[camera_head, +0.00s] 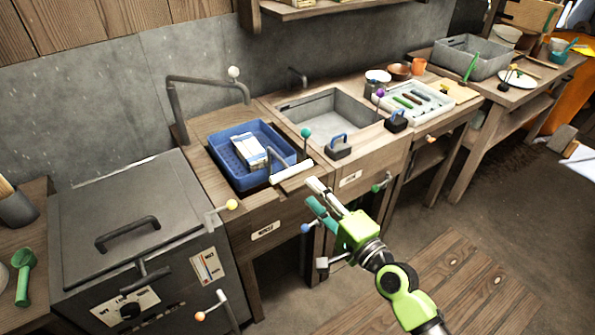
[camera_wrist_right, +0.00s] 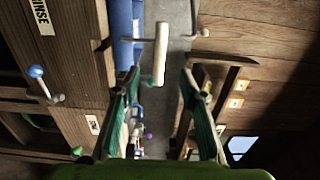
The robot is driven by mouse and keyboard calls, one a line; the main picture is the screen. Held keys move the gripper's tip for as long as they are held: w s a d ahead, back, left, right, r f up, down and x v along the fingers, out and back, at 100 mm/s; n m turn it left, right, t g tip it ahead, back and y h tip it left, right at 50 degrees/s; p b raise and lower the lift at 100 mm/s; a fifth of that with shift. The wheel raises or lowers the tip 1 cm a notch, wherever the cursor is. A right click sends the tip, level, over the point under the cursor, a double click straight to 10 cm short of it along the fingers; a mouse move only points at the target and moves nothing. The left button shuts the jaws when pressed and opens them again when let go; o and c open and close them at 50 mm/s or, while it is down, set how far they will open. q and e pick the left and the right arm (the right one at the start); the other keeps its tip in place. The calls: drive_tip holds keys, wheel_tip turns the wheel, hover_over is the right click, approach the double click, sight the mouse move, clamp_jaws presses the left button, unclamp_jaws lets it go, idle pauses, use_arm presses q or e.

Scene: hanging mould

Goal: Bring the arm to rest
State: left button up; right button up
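My right gripper (camera_head: 318,199) is green and reaches in from the lower right in the head view, in front of the wooden counter. In the right wrist view its two fingers (camera_wrist_right: 160,95) stand apart with nothing visibly held between them. A pale T-shaped handle (camera_wrist_right: 160,54) shows ahead of the gap in that view; I cannot tell its exact distance. In the head view a pale bar handle (camera_head: 291,173) lies at the front of the blue tub. My left gripper is in neither view.
A blue tub (camera_head: 219,166) with a white block stands on the counter beside a sink (camera_head: 335,114). A grey lidded machine (camera_head: 85,215) is at left. Knobbed levers, one green-tipped (camera_head: 306,132) and one blue-tipped (camera_head: 306,228), stick out near the gripper.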

idle(0.4)
drive_tip(key=s+d+f+n+g+h, duration=0.2)
drive_tip(key=s+d+f, duration=0.15)
drive_tip(key=f, duration=0.85)
drive_tip(key=s+d+f+n+g+h, duration=0.1)
drive_tip(key=s+d+f+g+h, duration=0.2)
drive_tip(key=f, duration=0.9)
drive_tip(key=s+d+f+n+h, duration=0.2)
drive_tip(key=s+d+f, duration=0.25)
drive_tip(key=f, duration=0.85)
drive_tip(key=s+d+f+n+g+h, duration=0.1)
drive_tip(key=s+d+f+n+g, duration=0.15)
drive_tip(key=s+f, duration=0.6)
drive_tip(key=s+d+f+n+g+h, duration=0.15)
drive_tip(key=s+d+f, duration=0.25)
drive_tip(key=s+f, duration=0.45)
drive_tip(key=s+d+f+n+g, duration=0.2)
drive_tip(key=s, duration=0.9)
drive_tip(key=s+d+f+n+g+h, duration=0.1)
drive_tip(key=s+f+n+g, duration=0.1)
drive_tip(key=s, duration=0.9)
drive_tip(key=shift+d+f+g, duration=0.2)
drive_tip(key=shift+d+g, duration=0.1)
drive_tip(key=shift+d, duration=0.05)
